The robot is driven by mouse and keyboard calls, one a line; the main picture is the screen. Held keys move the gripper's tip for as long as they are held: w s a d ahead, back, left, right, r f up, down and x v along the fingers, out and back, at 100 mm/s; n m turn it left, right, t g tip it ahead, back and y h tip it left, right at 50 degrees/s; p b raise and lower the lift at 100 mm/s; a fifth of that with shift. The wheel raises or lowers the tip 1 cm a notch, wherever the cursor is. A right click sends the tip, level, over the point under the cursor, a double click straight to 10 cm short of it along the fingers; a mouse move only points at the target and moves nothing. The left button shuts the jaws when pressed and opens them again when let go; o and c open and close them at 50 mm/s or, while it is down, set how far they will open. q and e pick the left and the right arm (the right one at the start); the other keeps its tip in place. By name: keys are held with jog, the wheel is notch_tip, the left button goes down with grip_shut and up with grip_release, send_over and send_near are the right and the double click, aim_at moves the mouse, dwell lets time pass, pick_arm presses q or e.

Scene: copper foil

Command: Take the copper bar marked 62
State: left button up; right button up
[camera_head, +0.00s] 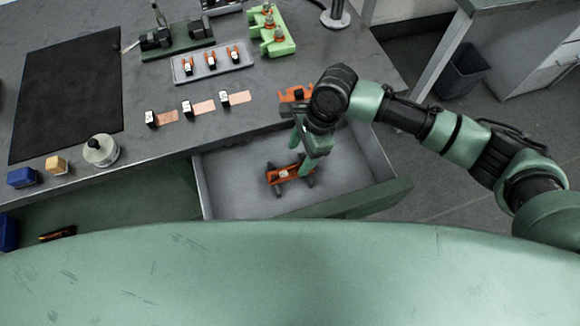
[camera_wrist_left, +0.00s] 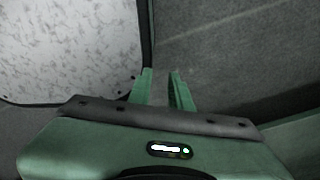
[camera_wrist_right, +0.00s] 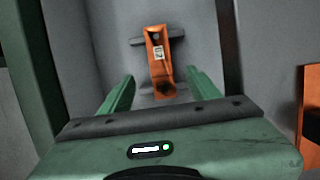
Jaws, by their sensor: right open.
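An orange copper bar (camera_head: 290,173) with a white label lies across dark supports in the open drawer. It also shows in the right wrist view (camera_wrist_right: 157,72), with its label too small to read surely. My right gripper (camera_head: 308,163) is open and points down over the drawer. In the right wrist view its fingers (camera_wrist_right: 160,80) stand apart on either side of the bar's near end, without visible contact. My left gripper (camera_wrist_left: 160,73) shows only in its wrist view; its fingers are apart with nothing between them.
The open drawer (camera_head: 225,190) has raised walls around the bar. Another orange piece (camera_head: 294,94) lies on the table edge behind my right wrist. Several labelled copper strips (camera_head: 203,107), a grey tray (camera_head: 184,77) and a green stand (camera_head: 277,47) are farther back.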

aim_at(290, 172)
jog(key=x, duration=0.3)
jog(key=shift+a+f, duration=0.1)
jog(key=shift+f, duration=0.2)
jog(key=x, duration=0.2)
jog(key=shift+a+f, duration=0.1)
jog(key=shift+f, duration=0.4)
pick_arm(q)
jog(key=shift+s+f, duration=0.2)
jog(key=shift+s, duration=0.55)
pick_arm(e)
grip_shut()
